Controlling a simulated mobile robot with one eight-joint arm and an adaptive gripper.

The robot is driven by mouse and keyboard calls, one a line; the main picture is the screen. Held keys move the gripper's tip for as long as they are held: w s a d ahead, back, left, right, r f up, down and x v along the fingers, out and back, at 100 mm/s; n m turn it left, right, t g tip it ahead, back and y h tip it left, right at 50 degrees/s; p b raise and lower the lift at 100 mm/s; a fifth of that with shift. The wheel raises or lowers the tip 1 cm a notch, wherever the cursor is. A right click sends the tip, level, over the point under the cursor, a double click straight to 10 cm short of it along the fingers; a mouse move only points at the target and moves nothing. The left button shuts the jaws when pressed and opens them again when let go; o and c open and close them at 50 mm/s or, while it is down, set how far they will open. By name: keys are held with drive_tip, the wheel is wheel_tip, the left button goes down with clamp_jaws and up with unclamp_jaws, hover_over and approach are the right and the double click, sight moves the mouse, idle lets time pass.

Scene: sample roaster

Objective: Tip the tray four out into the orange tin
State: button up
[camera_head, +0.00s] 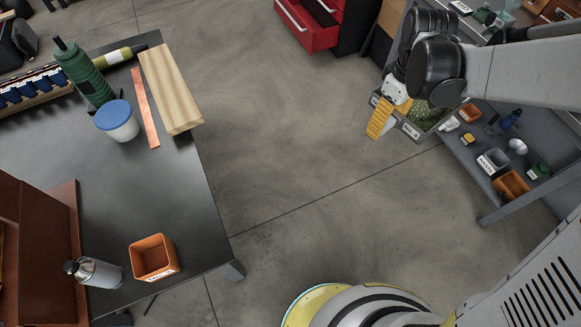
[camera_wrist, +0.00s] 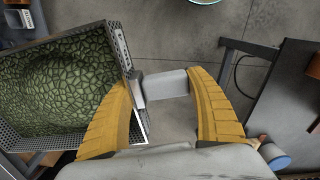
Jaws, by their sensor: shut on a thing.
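Tray four (camera_head: 411,131) is a grey perforated tray with a "No.4" label, full of green beans. My gripper (camera_head: 384,116) holds it in the air over the floor, left of the shelf unit. In the wrist view, the tray's wall (camera_wrist: 126,48) is at the left and the beans lie inside. My yellow fingers (camera_wrist: 164,84) close on a grey block-like handle beside that wall. The tray looks roughly level. The orange tin (camera_head: 153,258) stands open and upright on the dark table at the lower left, far from my gripper.
The dark table (camera_head: 160,195) also bears a steel bottle (camera_head: 94,271), a white tub with blue lid (camera_head: 117,121), a green bottle (camera_head: 82,72) and a wooden board (camera_head: 171,88). A shelf unit (camera_head: 477,178) with small items stands right. Open floor lies between.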

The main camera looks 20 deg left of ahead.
drive_tip(key=s+a+f+n+b, duration=0.2)
drive_tip(key=s+a+f+n, duration=0.2)
drive_tip(key=a+n, duration=0.6)
drive_tip(key=s+a+f+n+b, duration=0.3)
drive_tip(key=s+a+n, duration=0.4)
drive_tip(key=a+n, duration=0.3)
drive_tip(key=s+a+f+n+b, duration=0.2)
drive_tip(key=s+a+f+n, duration=0.3)
drive_tip(key=a+n, duration=0.5)
drive_tip(key=n, duration=0.3)
drive_tip(key=shift+s+b, duration=0.35)
drive_tip(key=shift+s, duration=0.05)
drive_tip(key=shift+r, duration=0.1)
